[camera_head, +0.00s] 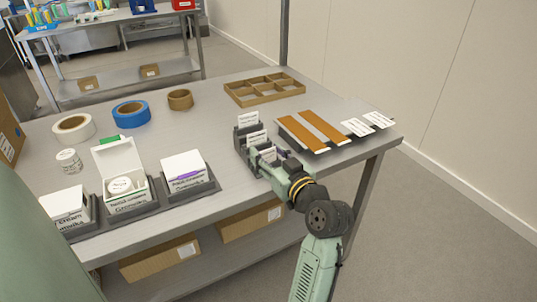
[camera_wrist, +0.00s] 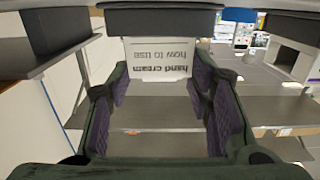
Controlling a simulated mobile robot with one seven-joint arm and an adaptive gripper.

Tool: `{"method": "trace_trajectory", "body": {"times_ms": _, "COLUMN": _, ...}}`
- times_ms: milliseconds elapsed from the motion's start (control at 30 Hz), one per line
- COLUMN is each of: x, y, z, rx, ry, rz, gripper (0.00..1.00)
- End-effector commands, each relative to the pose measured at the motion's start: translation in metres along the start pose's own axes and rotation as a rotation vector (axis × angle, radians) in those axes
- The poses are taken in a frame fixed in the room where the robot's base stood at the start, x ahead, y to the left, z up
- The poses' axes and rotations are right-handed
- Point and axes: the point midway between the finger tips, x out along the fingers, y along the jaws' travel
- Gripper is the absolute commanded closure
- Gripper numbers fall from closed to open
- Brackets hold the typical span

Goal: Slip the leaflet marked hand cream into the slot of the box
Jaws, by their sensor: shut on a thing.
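My gripper (camera_head: 268,158) is at the front end of a dark rack (camera_head: 241,146) on the table. In the wrist view its purple-padded fingers (camera_wrist: 160,85) are on either side of a white leaflet (camera_wrist: 160,58) marked "hand cream how to use", upside down in that view. They are shut on it by its side edges. Other white leaflets (camera_head: 248,119) stand upright in the rack behind. An open white box (camera_head: 122,157) with a round white-lidded jar (camera_head: 120,185) inside stands in a dark tray at the left. I cannot make out its slot.
Tape rolls (camera_head: 131,113), a divided cardboard tray (camera_head: 264,88) and brown strips (camera_head: 313,130) lie around. Bare table lies between the boxes and rack.

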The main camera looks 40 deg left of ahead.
Motion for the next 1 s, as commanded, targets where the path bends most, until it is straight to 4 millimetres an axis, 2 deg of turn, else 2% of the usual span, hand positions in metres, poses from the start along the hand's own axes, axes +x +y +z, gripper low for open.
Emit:
{"method": "trace_trajectory", "body": {"times_ms": 200, "x": 0.0005, "y": 0.0000, "z": 0.0063, "rx": 0.000, "ry": -0.001, "rz": 0.000, "gripper": 0.63}}
{"method": "trace_trajectory", "body": {"times_ms": 233, "x": 0.0005, "y": -0.0002, "z": 0.0050, "rx": 0.000, "ry": 0.000, "rz": 0.000, "gripper": 0.52}}
{"method": "trace_trajectory", "body": {"times_ms": 533, "x": 0.0005, "y": -0.0001, "z": 0.0044, "rx": 0.000, "ry": 0.000, "rz": 0.000, "gripper": 0.33}}
{"method": "trace_trajectory", "body": {"times_ms": 1000, "x": 0.0005, "y": 0.0000, "z": 0.0042, "rx": 0.000, "ry": 0.000, "rz": 0.000, "gripper": 0.33}}
